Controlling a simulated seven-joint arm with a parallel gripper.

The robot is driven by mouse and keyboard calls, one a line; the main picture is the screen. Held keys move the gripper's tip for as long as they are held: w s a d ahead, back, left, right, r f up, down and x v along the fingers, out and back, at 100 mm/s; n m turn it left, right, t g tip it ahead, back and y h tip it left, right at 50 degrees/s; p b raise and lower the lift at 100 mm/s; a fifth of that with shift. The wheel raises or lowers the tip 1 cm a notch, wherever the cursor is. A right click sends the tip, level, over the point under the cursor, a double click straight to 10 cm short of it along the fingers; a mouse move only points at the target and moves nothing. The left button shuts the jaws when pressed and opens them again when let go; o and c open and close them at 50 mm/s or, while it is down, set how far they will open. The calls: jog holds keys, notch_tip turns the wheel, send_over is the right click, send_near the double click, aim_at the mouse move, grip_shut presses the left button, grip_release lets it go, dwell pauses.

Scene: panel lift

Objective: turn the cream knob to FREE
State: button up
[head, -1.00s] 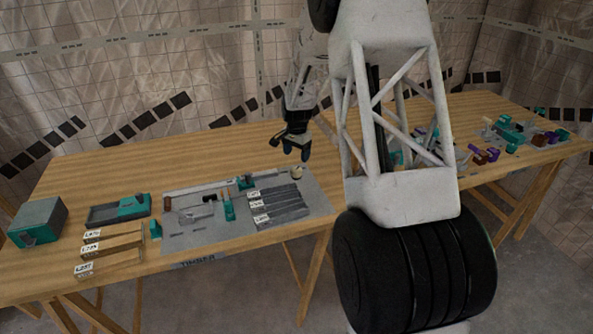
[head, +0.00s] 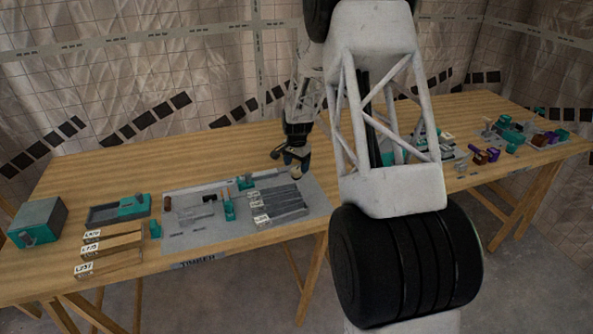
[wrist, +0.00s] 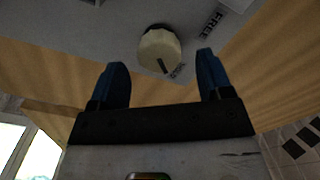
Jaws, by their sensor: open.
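The cream knob (wrist: 160,48) is round with a dark pointer line, set on the grey panel (wrist: 100,42). In the wrist view its line points down and slightly right, toward a partly legible label (wrist: 176,72). The FREE label (wrist: 212,24) is up and to the right of the knob. My gripper (wrist: 160,72) is open, its two blue fingers apart, with the knob just beyond and between the fingertips. In the head view my gripper (head: 296,165) is over the panel's far right corner and hides the knob.
The panel (head: 190,238) also bears teal fittings (head: 229,208) and several grey labelled strips (head: 285,200). A teal box (head: 38,222) and wooden labelled strips (head: 110,246) lie left. Loose parts (head: 510,135) lie at the right end. Bare table (head: 180,155) lies behind the panel.

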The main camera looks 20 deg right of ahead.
jog(key=shift+f, duration=1.4)
jog(key=shift+c, duration=0.2)
jog(key=c, duration=0.9)
